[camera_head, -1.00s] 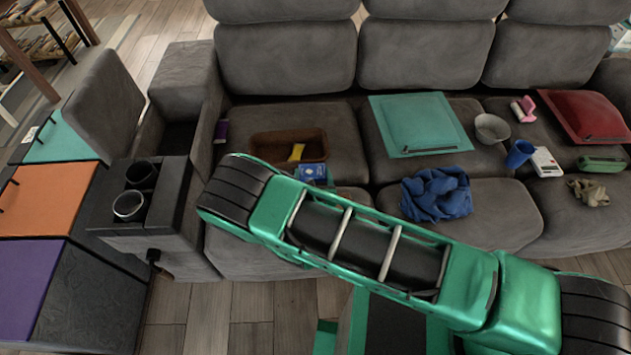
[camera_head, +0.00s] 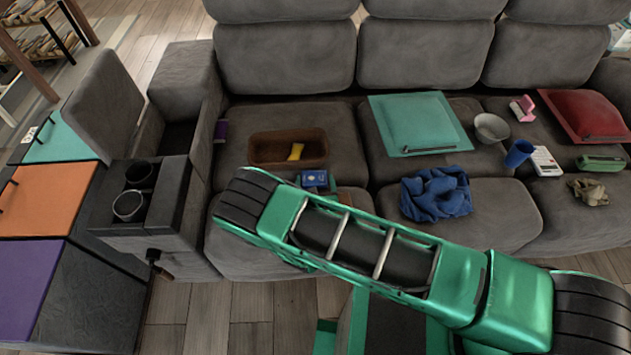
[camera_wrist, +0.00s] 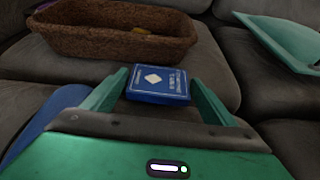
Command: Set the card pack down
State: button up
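The card pack (camera_head: 314,179) is a blue box with a white diamond mark and white lettering. It is in front of the brown basket, over the left sofa seat. In the wrist view the card pack (camera_wrist: 159,83) lies flat between the two teal fingers of my gripper (camera_wrist: 160,78), with a fingertip at each side. My gripper appears shut on it. In the head view my own arm hides most of the gripper. I cannot tell whether the pack's underside touches the seat cushion.
A brown basket (camera_head: 262,151) with a yellow item (camera_head: 296,151) stands just behind the pack. A teal cushion (camera_head: 421,120), a blue cloth (camera_head: 436,193) and a grey bowl (camera_head: 491,128) lie to the right. The front left of the seat (camera_head: 240,258) looks bare.

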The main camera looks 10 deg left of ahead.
jog(key=v, duration=1.2)
jog(key=shift+r, duration=0.1)
